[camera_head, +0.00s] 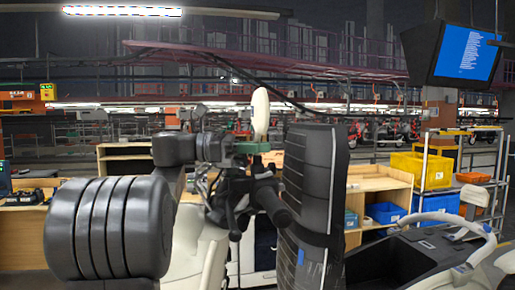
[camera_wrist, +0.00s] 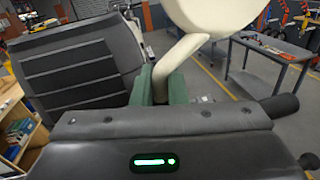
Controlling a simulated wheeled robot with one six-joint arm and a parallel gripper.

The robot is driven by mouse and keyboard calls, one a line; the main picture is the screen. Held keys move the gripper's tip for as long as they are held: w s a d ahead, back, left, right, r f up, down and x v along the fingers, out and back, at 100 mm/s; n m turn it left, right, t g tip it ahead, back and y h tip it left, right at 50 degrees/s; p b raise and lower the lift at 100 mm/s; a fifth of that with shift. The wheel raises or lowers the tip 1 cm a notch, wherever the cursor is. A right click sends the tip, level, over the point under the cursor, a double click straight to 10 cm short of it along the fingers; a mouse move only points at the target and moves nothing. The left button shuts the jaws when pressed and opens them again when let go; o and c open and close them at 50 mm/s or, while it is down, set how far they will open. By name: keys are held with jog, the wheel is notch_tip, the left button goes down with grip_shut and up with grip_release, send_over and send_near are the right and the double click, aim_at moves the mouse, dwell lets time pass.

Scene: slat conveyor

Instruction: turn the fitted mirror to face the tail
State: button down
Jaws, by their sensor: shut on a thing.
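The fitted mirror is a cream oval head (camera_head: 261,113) standing upright on a short stem beside the dark handlebar (camera_head: 273,203) of a pale scooter. In the wrist view the mirror head (camera_wrist: 215,14) is cut off by the top edge, and its cream stem (camera_wrist: 178,62) slants down between green finger pads. My gripper (camera_head: 256,147) reaches in from the left and is shut on the mirror stem (camera_wrist: 160,88), just below the head. The mirror's glass does not show clearly, so I cannot tell which way it faces. The stem's lower end is hidden.
A tall black ribbed panel (camera_head: 312,180) stands close to the right of the handlebar. A pale rail (camera_head: 475,262) lies at the lower right. Behind are a wooden shelf (camera_head: 375,183), yellow bin (camera_head: 420,169) and a hanging screen (camera_head: 463,52). A grey table (camera_wrist: 268,55) stands beyond open floor.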

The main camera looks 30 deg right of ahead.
jog(key=c, duration=1.4)
grip_release()
jog(key=shift+o, duration=0.2)
jog(key=b+v, duration=0.1)
jog(key=v, duration=1.3)
jog(key=shift+s, duration=0.1)
